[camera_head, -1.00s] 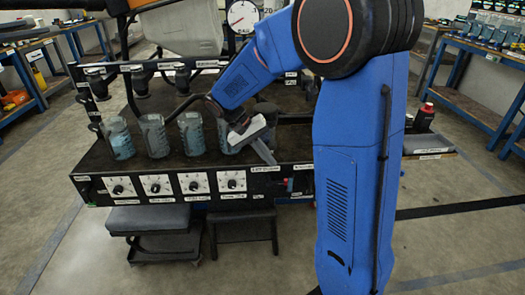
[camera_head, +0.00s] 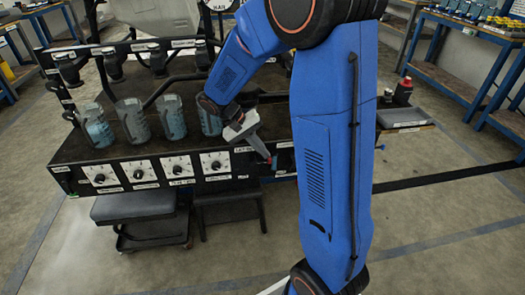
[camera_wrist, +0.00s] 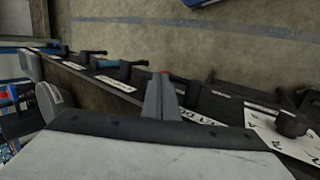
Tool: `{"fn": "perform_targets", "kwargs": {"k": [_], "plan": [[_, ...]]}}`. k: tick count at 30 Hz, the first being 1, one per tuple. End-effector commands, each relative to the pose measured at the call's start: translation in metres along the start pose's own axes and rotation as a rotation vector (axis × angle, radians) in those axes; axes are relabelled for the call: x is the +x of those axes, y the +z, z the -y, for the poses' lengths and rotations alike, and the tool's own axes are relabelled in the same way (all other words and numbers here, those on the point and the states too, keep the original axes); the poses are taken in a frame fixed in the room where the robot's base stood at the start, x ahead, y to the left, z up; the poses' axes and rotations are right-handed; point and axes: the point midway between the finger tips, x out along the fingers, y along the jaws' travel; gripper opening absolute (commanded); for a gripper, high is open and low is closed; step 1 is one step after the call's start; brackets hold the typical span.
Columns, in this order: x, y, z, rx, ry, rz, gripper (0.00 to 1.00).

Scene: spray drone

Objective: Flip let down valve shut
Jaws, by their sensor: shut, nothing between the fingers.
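My gripper (camera_head: 266,156) is shut and empty, its fingers pointing down at the right end of the black panel's front face. In the wrist view my gripper (camera_wrist: 163,82) reaches over the panel edge. A small red part, apparently the let down valve's handle (camera_head: 274,161), shows right at the fingertips. In the wrist view a bit of red (camera_wrist: 166,72) peeks out just past the tips; the rest is hidden behind the fingers. I cannot tell whether they touch. A partly covered white label (camera_wrist: 195,113), seeming to read "LET DO...", lies beside the fingers.
Several dial knobs (camera_head: 138,172) line the panel front, with clear jars (camera_head: 132,122) on the bench top. Black levers (camera_wrist: 88,54) stick out farther along the panel in the wrist view. A red-capped bottle (camera_head: 403,92) stands at right. The floor in front is mostly free.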

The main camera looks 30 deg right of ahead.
Motion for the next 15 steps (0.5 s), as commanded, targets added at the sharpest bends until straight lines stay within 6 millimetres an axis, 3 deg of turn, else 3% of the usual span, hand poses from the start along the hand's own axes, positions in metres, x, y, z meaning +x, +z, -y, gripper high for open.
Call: {"fn": "perform_targets", "kwargs": {"k": [15], "plan": [[0.015,-0.002,-0.005,-0.021,-0.257,0.001,0.0]]}}
